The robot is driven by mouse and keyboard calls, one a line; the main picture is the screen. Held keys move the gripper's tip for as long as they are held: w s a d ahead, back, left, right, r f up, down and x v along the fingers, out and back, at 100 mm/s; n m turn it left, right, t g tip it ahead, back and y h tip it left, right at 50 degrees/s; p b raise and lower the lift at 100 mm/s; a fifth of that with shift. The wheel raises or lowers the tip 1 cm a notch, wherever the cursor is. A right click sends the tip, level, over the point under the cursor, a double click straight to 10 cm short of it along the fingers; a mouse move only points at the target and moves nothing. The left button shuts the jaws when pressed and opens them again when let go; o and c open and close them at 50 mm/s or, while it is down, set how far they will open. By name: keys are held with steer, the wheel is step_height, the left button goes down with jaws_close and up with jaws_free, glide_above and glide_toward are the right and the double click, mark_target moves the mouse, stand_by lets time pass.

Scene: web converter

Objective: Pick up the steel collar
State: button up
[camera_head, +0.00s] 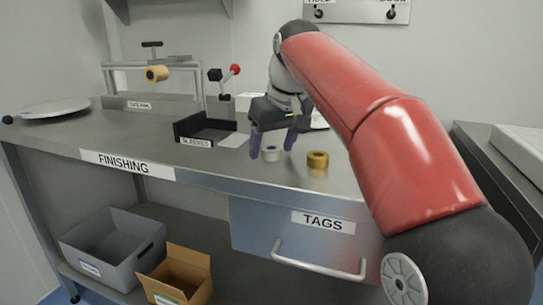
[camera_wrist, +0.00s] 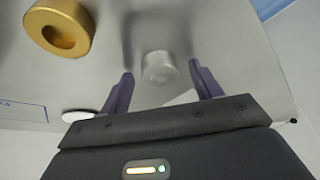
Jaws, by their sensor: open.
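The steel collar (camera_head: 271,153) is a small silver ring standing on the grey bench top, near its front edge. In the wrist view the steel collar (camera_wrist: 158,68) lies ahead of and between my two purple fingers. My gripper (camera_head: 272,150) is open and empty, with one finger on each side of the collar in the picture. In the wrist view my gripper (camera_wrist: 160,82) shows a gap between each finger and the collar. I cannot tell the exact height of the fingertips above the bench.
A brass collar (camera_head: 317,160) stands close to the right; it shows in the wrist view (camera_wrist: 47,30). A black sleeves tray (camera_head: 203,133) lies behind to the left. The bench (camera_head: 215,180) has free room at front left. A drawer (camera_head: 300,240) labelled TAGS is below.

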steer(key=c, duration=1.2)
steer(key=shift+r, duration=0.1)
